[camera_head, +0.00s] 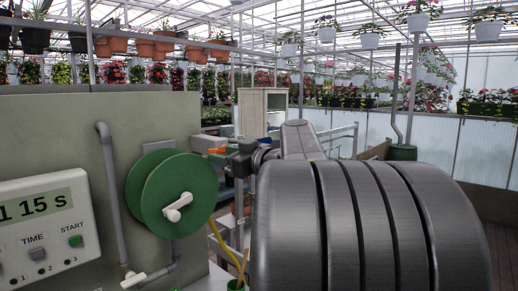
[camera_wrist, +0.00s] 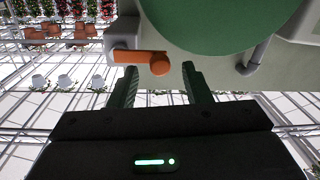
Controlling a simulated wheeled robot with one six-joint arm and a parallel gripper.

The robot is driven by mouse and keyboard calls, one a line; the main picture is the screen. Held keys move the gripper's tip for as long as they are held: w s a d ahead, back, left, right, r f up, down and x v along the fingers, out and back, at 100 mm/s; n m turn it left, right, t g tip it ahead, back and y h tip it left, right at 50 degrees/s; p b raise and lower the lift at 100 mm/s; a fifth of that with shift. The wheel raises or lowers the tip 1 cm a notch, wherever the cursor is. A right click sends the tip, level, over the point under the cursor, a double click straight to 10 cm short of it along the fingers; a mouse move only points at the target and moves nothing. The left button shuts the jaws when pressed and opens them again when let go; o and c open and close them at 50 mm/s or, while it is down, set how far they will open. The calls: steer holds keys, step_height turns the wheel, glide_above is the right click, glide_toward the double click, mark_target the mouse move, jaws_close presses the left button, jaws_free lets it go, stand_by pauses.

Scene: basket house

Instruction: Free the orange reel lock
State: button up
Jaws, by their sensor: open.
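The orange reel lock (camera_wrist: 140,57) is a short bar with a rounded knob at one end, set on a grey block (camera_wrist: 122,35) beside the green reel. In the head view an orange piece (camera_head: 217,150), apparently this lock, shows at the reel's right edge. The green reel (camera_head: 158,190) has a white crank handle (camera_head: 178,207); its disc also fills the top of the wrist view (camera_wrist: 220,25). My gripper (camera_wrist: 159,70) is open, its two green fingers reaching toward the lock. The knob appears between the fingertips; contact is unclear. In the head view my gripper (camera_head: 243,160) is small and dark.
A grey-green panel (camera_head: 75,120) carries the reel, a grey pipe (camera_head: 110,185) and a timer box (camera_head: 45,230) with a green START button. A wooden cabinet (camera_head: 262,112) and hanging plants are farther back.

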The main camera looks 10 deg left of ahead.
steer(key=shift+x, duration=1)
jaws_close()
